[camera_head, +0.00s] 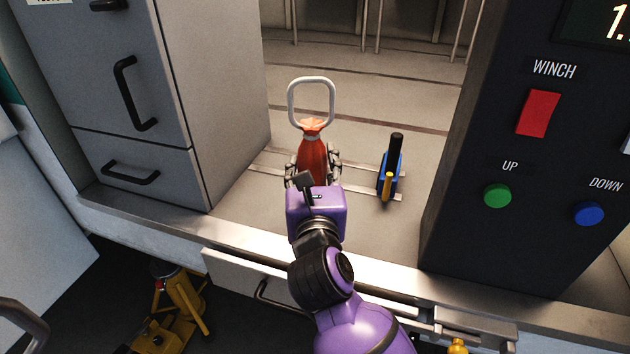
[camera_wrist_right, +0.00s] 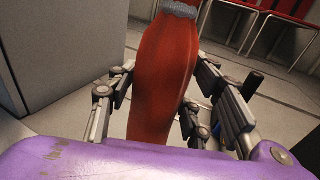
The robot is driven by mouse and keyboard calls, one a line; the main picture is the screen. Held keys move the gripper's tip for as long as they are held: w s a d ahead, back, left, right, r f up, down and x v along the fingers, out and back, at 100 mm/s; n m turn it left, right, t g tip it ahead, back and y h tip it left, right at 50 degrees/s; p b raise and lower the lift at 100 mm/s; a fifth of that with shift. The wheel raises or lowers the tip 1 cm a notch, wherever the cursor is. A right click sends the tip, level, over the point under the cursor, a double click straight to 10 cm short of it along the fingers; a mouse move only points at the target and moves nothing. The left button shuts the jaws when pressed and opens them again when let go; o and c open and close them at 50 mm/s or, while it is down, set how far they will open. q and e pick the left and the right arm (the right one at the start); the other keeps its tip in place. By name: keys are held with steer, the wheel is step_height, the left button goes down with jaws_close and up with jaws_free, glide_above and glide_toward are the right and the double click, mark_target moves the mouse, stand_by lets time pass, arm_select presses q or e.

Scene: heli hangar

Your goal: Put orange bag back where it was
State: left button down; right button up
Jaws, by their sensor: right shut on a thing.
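The orange bag (camera_head: 313,158) is upright on or just above the grey floor of the bay, with a white-grey loop handle (camera_head: 311,103) at its top. My right gripper (camera_head: 313,172) is around the bag's lower body, one finger on each side, shut on it. In the right wrist view the bag (camera_wrist_right: 162,75) fills the middle, between the fingers of my right gripper (camera_wrist_right: 160,95). Its underside is hidden, so I cannot tell whether it touches the floor. My left gripper is not in view.
A blue block with black and yellow levers (camera_head: 389,182) stands just right of the bag. A grey cabinet (camera_head: 225,100) is at left, and a dark winch panel (camera_head: 520,190) at right. A metal edge (camera_head: 140,208) and an open drawer (camera_head: 235,275) lie in front.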

steer(key=shift+w+f, duration=0.1)
steer(key=shift+w, duration=0.15)
steer(key=f, duration=0.3)
steer(key=shift+w+d+f, duration=0.1)
steer(key=shift+w+d, duration=0.15)
steer(key=shift+w, duration=0.05)
steer(key=shift+f, duration=0.2)
steer(key=shift+f+b, duration=0.15)
steer(key=shift+b, duration=0.15)
steer(key=o, duration=0.8)
steer(key=shift+f, duration=0.25)
steer(key=o, duration=0.5)
